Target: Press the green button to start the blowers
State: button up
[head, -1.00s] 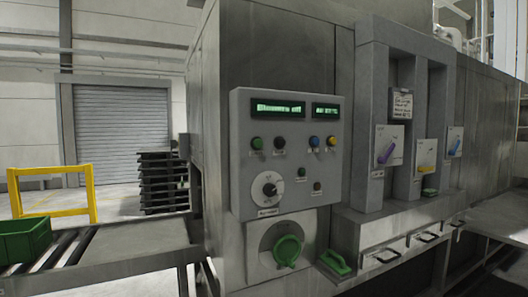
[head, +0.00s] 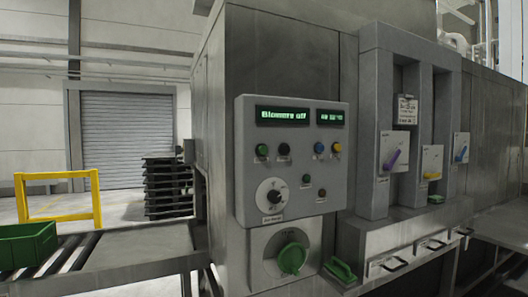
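A grey control panel (head: 292,192) stands out from the front of the metal washer. A round green button (head: 262,150) is at its upper left, beside a black button (head: 284,148). The left display (head: 284,115) above them glows green and seems to read "Blowers off". A smaller green button or lamp (head: 306,178) sits lower, right of the middle. My gripper is not in view, and nothing covers the panel.
The panel also has blue (head: 319,147) and yellow (head: 336,147) buttons, a red one (head: 322,194) and a rotary knob (head: 274,197). Below are a large green handle (head: 292,258) and a green object (head: 340,270) on a ledge. A roller conveyor (head: 70,252) with a green crate (head: 28,244) is left.

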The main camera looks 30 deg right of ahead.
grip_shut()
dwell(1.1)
